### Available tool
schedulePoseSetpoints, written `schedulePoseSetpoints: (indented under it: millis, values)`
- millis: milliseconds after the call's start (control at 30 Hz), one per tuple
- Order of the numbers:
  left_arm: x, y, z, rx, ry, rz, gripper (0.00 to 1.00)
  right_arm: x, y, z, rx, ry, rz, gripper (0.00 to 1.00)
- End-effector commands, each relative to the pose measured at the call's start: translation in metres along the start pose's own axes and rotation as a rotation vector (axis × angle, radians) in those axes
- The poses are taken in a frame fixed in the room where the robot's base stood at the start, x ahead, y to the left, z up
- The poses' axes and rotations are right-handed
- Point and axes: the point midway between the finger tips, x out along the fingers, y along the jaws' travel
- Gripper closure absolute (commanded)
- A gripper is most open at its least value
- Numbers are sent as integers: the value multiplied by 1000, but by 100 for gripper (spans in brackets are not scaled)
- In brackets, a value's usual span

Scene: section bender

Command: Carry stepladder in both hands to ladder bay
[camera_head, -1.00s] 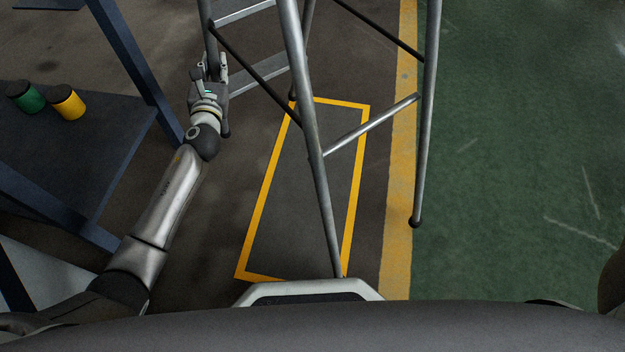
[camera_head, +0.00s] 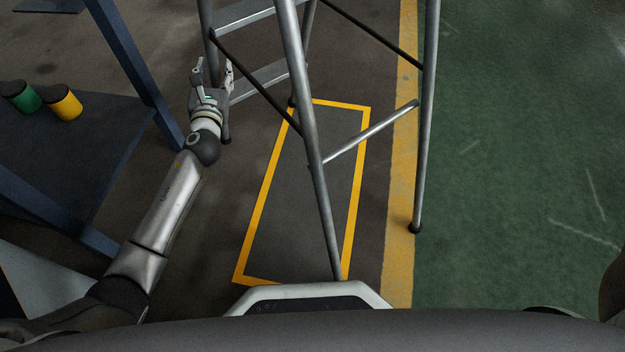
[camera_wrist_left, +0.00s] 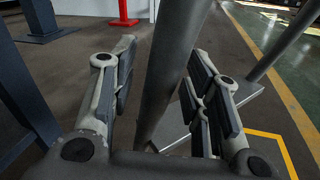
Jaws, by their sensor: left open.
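The stepladder (camera_head: 312,150) is a grey metal frame standing upright and spread in the head view, with dark diagonal braces and flat steps. My left gripper (camera_head: 212,75) is open beside the ladder's left leg. In the left wrist view the gripper's fingers (camera_wrist_left: 160,90) stand apart on either side of a grey ladder leg (camera_wrist_left: 172,70). The ladder bay appears to be the yellow-outlined dark rectangle (camera_head: 270,215) on the floor, partly under the ladder. My right gripper is not in view.
A dark blue bench frame (camera_head: 110,150) stands at the left, holding a green can (camera_head: 22,97) and a yellow can (camera_head: 64,103). A yellow line (camera_head: 397,250) divides the brown floor from open green floor (camera_head: 520,180). A red stand (camera_wrist_left: 123,15) is farther back.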

Motion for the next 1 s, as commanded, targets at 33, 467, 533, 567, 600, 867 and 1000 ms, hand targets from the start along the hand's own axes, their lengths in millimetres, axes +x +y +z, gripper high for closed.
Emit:
schedulePoseSetpoints:
  millis: [33, 467, 533, 567, 600, 867, 1000]
  values:
    - [0, 0, 0, 0, 0, 0, 57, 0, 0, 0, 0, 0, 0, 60]
    - [1, 9, 47, 3, -8, 0, 57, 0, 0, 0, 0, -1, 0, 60]
    - [1, 11, 60, 3, -7, 0, 57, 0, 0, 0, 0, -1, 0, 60]
    - [0, 12, 66, 2, -6, 0, 57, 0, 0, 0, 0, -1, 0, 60]
    - [0, 13, 73, 2, -6, 0, 57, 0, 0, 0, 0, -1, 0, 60]
    - [0, 18, 98, 1, -2, 1, 57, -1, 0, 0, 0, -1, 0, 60]
    - [0, 18, 100, 1, -2, 2, 57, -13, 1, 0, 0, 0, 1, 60]
